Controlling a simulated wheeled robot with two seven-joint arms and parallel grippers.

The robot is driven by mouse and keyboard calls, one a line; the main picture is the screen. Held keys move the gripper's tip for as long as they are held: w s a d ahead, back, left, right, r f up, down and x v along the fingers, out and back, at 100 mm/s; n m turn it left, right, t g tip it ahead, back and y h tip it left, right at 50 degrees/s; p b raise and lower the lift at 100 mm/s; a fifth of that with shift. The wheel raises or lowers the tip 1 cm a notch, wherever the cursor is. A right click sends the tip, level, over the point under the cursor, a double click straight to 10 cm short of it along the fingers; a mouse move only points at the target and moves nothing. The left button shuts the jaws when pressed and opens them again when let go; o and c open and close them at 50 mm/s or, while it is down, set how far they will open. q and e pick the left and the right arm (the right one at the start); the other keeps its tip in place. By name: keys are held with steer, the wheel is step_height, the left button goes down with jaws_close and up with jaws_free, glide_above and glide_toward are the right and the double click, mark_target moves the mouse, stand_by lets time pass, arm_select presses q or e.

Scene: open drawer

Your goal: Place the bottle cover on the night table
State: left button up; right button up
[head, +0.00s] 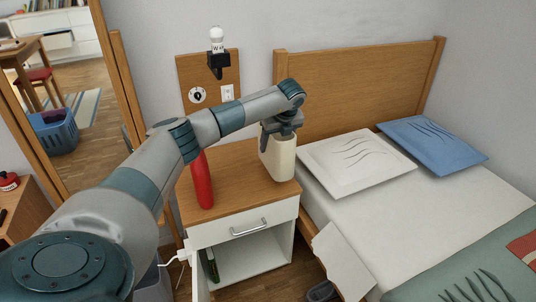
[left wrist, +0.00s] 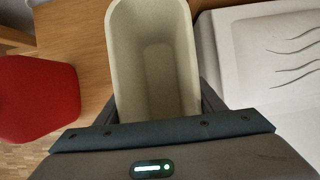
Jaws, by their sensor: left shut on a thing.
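The bottle cover, a cream, hollow, open-topped box (head: 277,160), is upright over the right part of the wooden night table (head: 237,185). My left gripper (head: 281,127) is at its top and shut on it. In the left wrist view the cover (left wrist: 155,60) sits between the two dark fingers, its opening facing the camera. I cannot tell whether its base touches the tabletop. A red bottle (head: 202,182) stands on the night table to the left, apart from the cover; it also shows in the left wrist view (left wrist: 38,98). My right gripper is in neither view.
The bed with a white pillow (head: 356,158) and a blue pillow (head: 432,142) adjoins the table's right side. A wall lamp (head: 217,50) hangs behind. The night table's drawer (head: 245,224) has a metal handle, above an open shelf. The tabletop's front middle is clear.

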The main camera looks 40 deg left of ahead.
mark_target(276, 147)
arm_select(q)
steer(key=shift+s+a+f, duration=0.25)
steer(key=shift+a+f, duration=0.15)
steer(key=shift+a, duration=0.2)
steer(key=shift+s+a+f, duration=0.2)
steer(key=shift+a+f, duration=0.15)
steer(key=shift+a, duration=0.25)
steer(key=shift+f, duration=2)
steer(key=o, duration=1.3)
steer(key=shift+f, duration=0.1)
steer(key=shift+c, duration=0.2)
steer(key=v, duration=1.2)
